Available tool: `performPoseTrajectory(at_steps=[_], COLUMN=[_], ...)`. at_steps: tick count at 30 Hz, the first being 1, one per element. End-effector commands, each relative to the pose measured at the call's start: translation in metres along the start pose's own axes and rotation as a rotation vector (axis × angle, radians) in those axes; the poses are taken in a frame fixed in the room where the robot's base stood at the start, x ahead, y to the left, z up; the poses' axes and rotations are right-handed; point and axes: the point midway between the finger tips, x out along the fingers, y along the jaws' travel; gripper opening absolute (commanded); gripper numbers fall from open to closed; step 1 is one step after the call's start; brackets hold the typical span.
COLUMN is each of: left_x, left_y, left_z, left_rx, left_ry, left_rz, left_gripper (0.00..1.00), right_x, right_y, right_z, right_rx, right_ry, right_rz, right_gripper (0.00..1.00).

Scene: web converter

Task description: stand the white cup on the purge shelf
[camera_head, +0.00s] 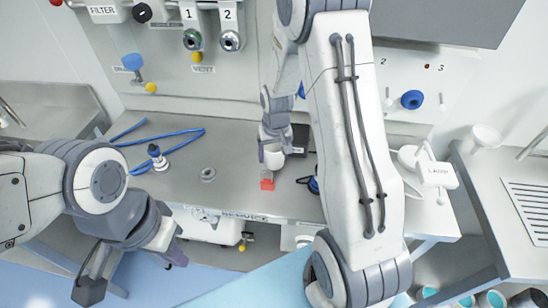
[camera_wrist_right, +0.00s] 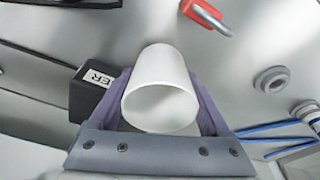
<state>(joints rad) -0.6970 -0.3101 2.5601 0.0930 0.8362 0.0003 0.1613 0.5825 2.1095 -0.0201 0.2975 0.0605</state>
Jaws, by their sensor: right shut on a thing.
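My right gripper (camera_head: 272,148) is shut on a white cup (camera_head: 272,157) above the grey service bench. In the right wrist view the cup (camera_wrist_right: 160,92) sits between the two purple fingers (camera_wrist_right: 160,110), its open mouth facing the camera. I cannot tell whether its base touches anything. My left gripper (camera_head: 132,266) is open and empty at the lower left, in front of the bench. I see no label for the purge shelf and cannot tell which surface it is.
A red-handled part (camera_head: 267,181) lies just in front of the cup. A black box (camera_wrist_right: 95,92) is close beside the right gripper. Bare bench (camera_head: 225,150) lies between.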

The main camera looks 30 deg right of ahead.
Motion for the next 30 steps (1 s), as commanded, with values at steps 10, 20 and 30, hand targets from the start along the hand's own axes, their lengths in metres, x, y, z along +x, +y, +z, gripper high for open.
performPoseTrajectory(at_steps=[10,20,30], left_x=[-0.007,-0.005,-0.008], left_y=[0.001,0.0,0.001], left_z=[0.0,0.0,-0.001], left_rx=[-0.001,0.0,0.0], left_ry=[0.0,0.0,0.0], left_rz=[0.0,0.0,0.0], left_gripper=[0.0,0.0,0.0], right_x=[0.027,0.029,0.023], right_y=[0.0,0.0,0.0], right_z=[0.005,0.005,0.004], right_rx=[-0.001,-0.002,-0.001], right_ry=[-0.001,-0.002,0.0], right_rz=[0.0,0.0,0.0], right_gripper=[0.27,1.0,1.0])
